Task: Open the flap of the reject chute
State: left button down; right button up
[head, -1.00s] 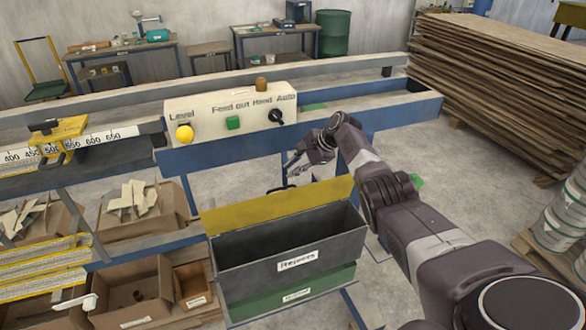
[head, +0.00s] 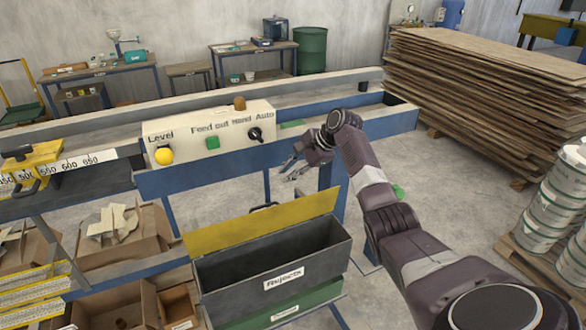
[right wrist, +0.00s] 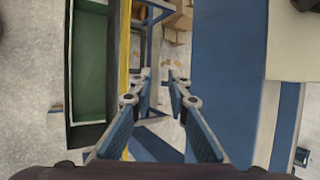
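The reject chute (head: 272,282) is a dark grey open-topped box with a "Rejects" label, in the lower middle of the head view. Its yellow flap (head: 260,223) stands raised along the back rim, and the dark inside shows. In the right wrist view the flap is a thin yellow strip (right wrist: 124,70) seen edge-on, left of the fingers. My right gripper (head: 288,172) is behind and above the flap, apart from it in the head view. In the right wrist view its fingers (right wrist: 160,74) are spread with nothing between them. My left gripper is out of view.
A control panel (head: 208,136) with a yellow knob and green button is on the blue rail behind the chute. A green bin (head: 285,308) is under the chute. Cardboard boxes (head: 125,255) stand to the left, stacked boards (head: 470,100) and white drums (head: 545,215) to the right.

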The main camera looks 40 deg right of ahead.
jog(key=shift+v, duration=1.4)
jog(key=shift+c, duration=0.7)
jog(key=shift+n+h, duration=0.3)
jog(key=shift+n, duration=0.6)
jog(key=a+f, duration=0.1)
jog(key=f, duration=0.1)
jog(key=a+f+b, duration=0.1)
jog(key=f, duration=0.3)
jog(key=shift+a+f, duration=0.4)
grip_shut()
jog(key=a+f+n+t+b, duration=0.1)
jog(key=a+f+n+b, duration=0.15)
jog(key=a+f, duration=0.45)
jog(key=m+t+h+b, duration=0.6)
jog(key=t+h+b, duration=0.1)
jog(key=t+b, duration=0.45)
send_near(268, 209)
jog(key=shift+n, duration=0.25)
jog(key=p+x, duration=0.3)
jog(key=x, duration=0.4)
